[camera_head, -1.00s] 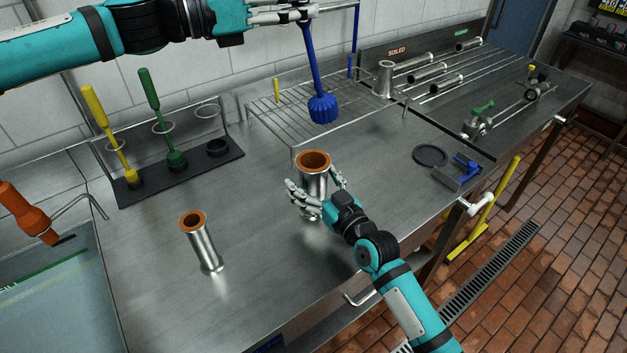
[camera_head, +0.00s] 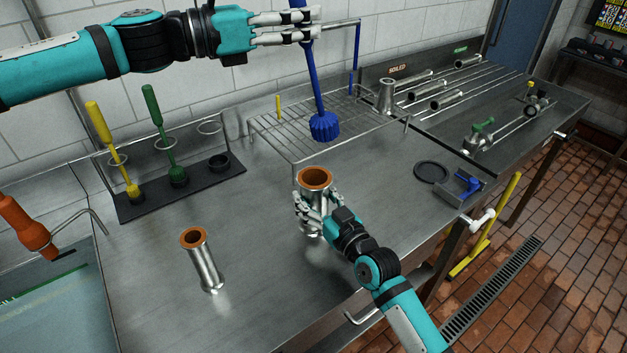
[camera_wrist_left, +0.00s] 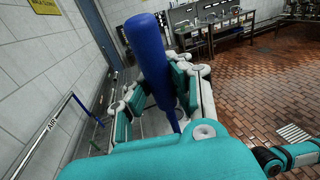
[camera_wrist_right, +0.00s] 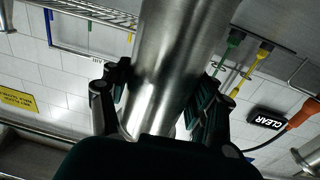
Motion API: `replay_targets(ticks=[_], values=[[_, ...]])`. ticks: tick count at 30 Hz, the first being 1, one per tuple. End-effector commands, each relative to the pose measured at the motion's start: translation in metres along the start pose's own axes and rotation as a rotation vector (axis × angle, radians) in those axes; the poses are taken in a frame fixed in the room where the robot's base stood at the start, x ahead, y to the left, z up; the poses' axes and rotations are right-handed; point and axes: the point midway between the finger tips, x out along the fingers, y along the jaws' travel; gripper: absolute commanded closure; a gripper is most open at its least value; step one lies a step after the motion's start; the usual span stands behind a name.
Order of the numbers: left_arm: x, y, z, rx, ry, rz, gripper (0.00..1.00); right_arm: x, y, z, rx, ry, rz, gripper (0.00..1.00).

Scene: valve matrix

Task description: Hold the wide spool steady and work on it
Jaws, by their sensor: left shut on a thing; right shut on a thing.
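The wide spool (camera_head: 315,178) is a steel tube with an orange-brown inner rim, upright on the steel counter. My right gripper (camera_head: 318,212) is shut around its body from the front; the steel wall fills the middle of the right wrist view (camera_wrist_right: 178,65). My left gripper (camera_head: 312,28) is shut on the handle of a blue brush (camera_head: 318,85), whose handle also shows in the left wrist view (camera_wrist_left: 150,60). The brush hangs tilted slightly, its bristle head (camera_head: 324,126) up and behind the wide spool, apart from it. A narrower spool (camera_head: 203,262) stands at the left.
A rack with a yellow brush (camera_head: 113,150) and a green brush (camera_head: 163,140) stands at the back left. A wire rack (camera_head: 290,140) lies behind the wide spool. A black ring (camera_head: 431,172) and a blue-handled item (camera_head: 468,186) lie at the right. Counter between the spools is clear.

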Motion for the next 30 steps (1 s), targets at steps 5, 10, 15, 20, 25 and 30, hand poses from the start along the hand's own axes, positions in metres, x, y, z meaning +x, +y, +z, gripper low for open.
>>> replay_targets(ticks=[5, 10, 15, 20, 25, 30], values=[[0.017, -0.007, -0.007, -0.018, 0.096, 0.053, 1.00, 0.000, 0.000, 0.000, 0.000, -0.001, 0.000, 0.92], [0.023, -0.003, -0.017, -0.041, 0.186, 0.150, 1.00, 0.000, 0.000, 0.001, 0.000, -0.001, 0.000, 0.92], [0.022, 0.001, -0.021, -0.050, 0.216, 0.198, 1.00, 0.000, 0.000, 0.001, 0.000, -0.001, 0.000, 0.92], [0.022, 0.002, -0.022, -0.052, 0.216, 0.199, 1.00, 0.000, 0.000, 0.000, 0.000, -0.001, 0.000, 0.92], [0.022, 0.002, -0.021, -0.052, 0.215, 0.199, 1.00, 0.000, 0.000, 0.000, 0.000, -0.001, 0.000, 0.92], [0.022, 0.002, -0.026, -0.054, 0.214, 0.198, 1.00, 0.000, 0.000, 0.000, 0.000, -0.001, 0.000, 0.92]])
